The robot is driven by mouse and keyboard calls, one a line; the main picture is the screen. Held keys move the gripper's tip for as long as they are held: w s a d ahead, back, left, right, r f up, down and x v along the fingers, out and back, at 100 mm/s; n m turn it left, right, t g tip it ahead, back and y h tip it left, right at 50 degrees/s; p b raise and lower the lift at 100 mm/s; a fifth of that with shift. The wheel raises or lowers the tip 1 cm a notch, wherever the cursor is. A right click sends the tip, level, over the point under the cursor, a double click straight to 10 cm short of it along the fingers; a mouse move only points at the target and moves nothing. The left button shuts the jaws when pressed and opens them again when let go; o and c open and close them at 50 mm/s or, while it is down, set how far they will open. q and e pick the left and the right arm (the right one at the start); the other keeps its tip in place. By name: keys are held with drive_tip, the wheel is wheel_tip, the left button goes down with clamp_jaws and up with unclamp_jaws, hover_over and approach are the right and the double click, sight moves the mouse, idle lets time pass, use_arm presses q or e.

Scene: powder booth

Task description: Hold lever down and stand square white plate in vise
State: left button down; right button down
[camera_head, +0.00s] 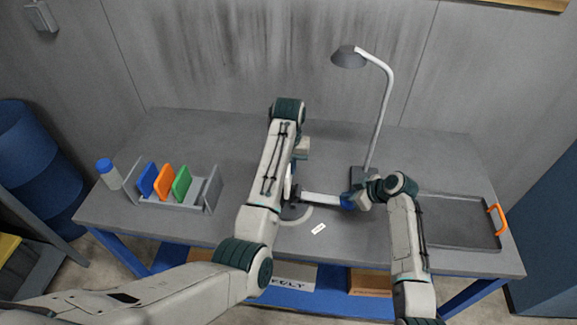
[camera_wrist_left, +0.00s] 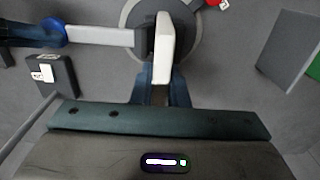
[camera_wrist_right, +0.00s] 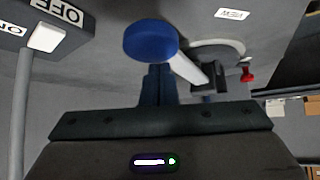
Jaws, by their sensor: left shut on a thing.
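My left gripper (camera_wrist_left: 157,85) is shut on the white plate (camera_wrist_left: 164,48), which stands upright, edge toward the camera. The plate is over the round vise base (camera_wrist_left: 185,50), right beside a dark jaw; I cannot tell whether it sits between the jaws. In the head view the plate (camera_head: 288,182) is mostly hidden by my left arm. The pale lever (camera_head: 322,199) runs right from the vise and looks about level. Its blue knob (camera_wrist_right: 150,40) is at the fingertips of my right gripper (camera_wrist_right: 157,75), whose fingers are together and empty; contact is unclear.
A rack (camera_head: 206,200) with blue, orange and green plates stands left, beside a bottle (camera_head: 108,174). A lamp (camera_head: 379,110) stands behind the lever, its switch box (camera_wrist_right: 60,15) close to the right gripper. A dark tray (camera_head: 458,232) lies right. A label (camera_head: 319,229) lies in front.

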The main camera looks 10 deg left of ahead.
use_arm(q)
drive_tip(key=shift+f, duration=0.15)
idle(0.3)
drive_tip(key=shift+f, duration=1.2)
drive_tip(key=shift+f, duration=0.1)
drive_tip(key=shift+f, duration=1.4)
drive_tip(key=shift+f, duration=0.1)
drive_tip(key=shift+f, duration=0.7)
use_arm(e)
wheel_tip(320, 180, up, 9)
drive_tip(key=shift+a, duration=0.15)
idle(1.3)
